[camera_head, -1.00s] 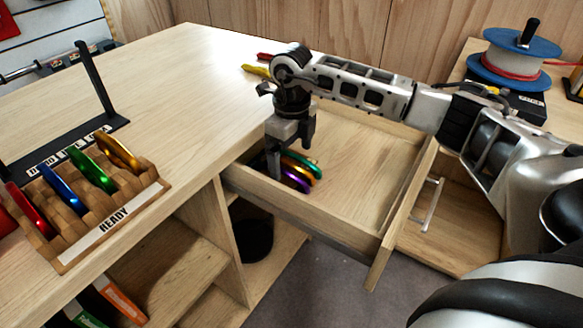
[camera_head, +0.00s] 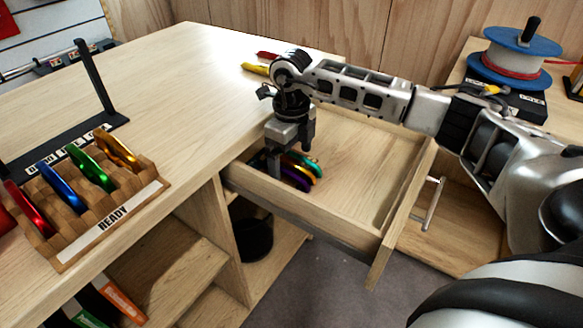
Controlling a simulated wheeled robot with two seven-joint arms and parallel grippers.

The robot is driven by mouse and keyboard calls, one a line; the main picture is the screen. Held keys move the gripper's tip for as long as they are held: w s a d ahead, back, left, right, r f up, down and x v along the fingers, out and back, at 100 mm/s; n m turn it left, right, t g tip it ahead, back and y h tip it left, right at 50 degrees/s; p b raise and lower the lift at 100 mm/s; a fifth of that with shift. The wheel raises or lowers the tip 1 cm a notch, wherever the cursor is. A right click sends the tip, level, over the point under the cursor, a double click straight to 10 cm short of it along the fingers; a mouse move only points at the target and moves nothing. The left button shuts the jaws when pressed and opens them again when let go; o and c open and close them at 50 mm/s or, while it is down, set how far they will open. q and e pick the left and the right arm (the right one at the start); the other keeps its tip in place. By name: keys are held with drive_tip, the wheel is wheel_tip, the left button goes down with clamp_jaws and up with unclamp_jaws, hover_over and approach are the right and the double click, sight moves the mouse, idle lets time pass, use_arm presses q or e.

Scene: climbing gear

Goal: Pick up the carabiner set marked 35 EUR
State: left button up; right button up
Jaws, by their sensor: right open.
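Several carabiners lie together inside the open drawer (camera_head: 345,220), at its left end: a teal one (camera_head: 306,161), an orange-yellow one (camera_head: 302,170) and a purple one (camera_head: 296,180). My right gripper (camera_head: 290,162) points down into the drawer, open, with its fingers at these carabiners and partly hiding them. I cannot tell whether the fingers touch them. A wooden rack (camera_head: 118,222) marked READY on the counter holds red (camera_head: 27,209), blue (camera_head: 60,187), green (camera_head: 90,168) and orange (camera_head: 116,149) carabiners. No 35 EUR mark is legible. My left gripper is not in view.
The drawer's right part is empty, and its walls stand close around my right gripper. A black stand (camera_head: 92,85) rises behind the rack. Red and yellow items (camera_head: 256,68) lie behind my wrist. A blue cable reel (camera_head: 518,57) stands at the back right.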

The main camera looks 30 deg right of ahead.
drive_tip(key=c, duration=1.1)
drive_tip(key=shift+r, duration=0.1)
drive_tip(key=shift+c, duration=0.2)
